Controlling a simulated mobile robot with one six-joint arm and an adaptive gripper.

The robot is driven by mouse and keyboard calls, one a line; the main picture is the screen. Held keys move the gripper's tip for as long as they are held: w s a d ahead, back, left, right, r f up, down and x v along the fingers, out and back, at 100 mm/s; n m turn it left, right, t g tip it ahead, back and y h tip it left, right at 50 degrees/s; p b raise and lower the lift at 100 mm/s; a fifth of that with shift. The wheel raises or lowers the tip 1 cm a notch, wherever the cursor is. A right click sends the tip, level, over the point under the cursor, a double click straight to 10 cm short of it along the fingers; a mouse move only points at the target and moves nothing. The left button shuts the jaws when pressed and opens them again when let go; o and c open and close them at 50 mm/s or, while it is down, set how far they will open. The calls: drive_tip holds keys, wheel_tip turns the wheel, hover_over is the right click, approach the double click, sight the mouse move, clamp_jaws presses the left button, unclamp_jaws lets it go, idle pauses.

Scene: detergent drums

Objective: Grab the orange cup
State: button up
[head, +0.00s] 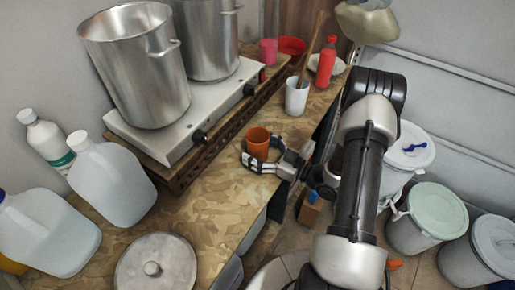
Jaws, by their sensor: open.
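The orange cup (258,143) stands upright on the wooden worktop, near its right edge. My gripper (256,160) is open at the cup, reaching in from the right. One finger lies in front of the cup and the other lies to its right and behind, so the cup appears to be between them. I cannot tell whether either finger touches it. The lower part of the cup is partly hidden by the gripper.
A white cup (297,97) with a wooden utensil stands behind the orange cup, near a red bottle (326,62). A stove (190,118) with large metal pots (139,68) is on the left. White jugs (112,185) and a metal lid (156,268) occupy the front left.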

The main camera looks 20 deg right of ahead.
drive_tip(key=shift+c, duration=0.3)
drive_tip(key=c, duration=1.1)
drive_tip(key=shift+c, duration=0.2)
drive_tip(key=shift+r, duration=0.1)
